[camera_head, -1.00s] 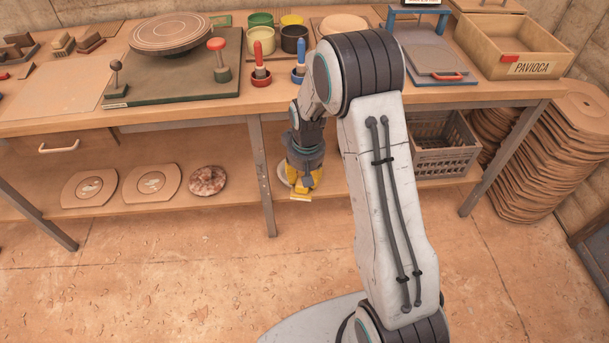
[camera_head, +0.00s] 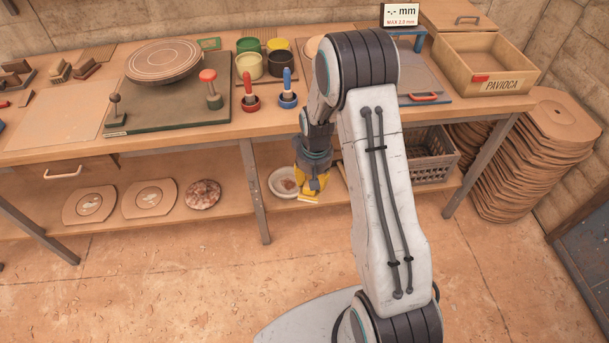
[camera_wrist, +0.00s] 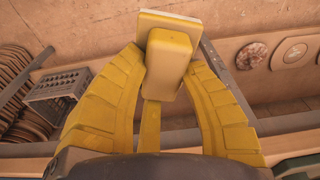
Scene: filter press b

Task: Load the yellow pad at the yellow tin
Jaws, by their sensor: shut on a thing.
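My gripper (camera_head: 311,183) hangs in front of the bench, below its top and near the lower shelf. In the wrist view my gripper (camera_wrist: 165,75) has its yellow fingers shut on the yellow pad (camera_wrist: 168,52), a yellow block with a pale edge. In the head view only a small part of the pad (camera_head: 308,199) shows below the fingers. The yellow tin (camera_head: 278,45) stands on the bench top at the back of a group with green, cream and dark tins. The pad is well below and apart from it.
Red and blue handled tools (camera_head: 288,92) stand in front of the tins. A round wheel on a dark green plate (camera_head: 185,95) lies left. A crate marked PAVIOCA (camera_head: 487,70) stands right. A pale dish (camera_head: 284,181) and grey basket (camera_head: 431,158) are on the lower shelf.

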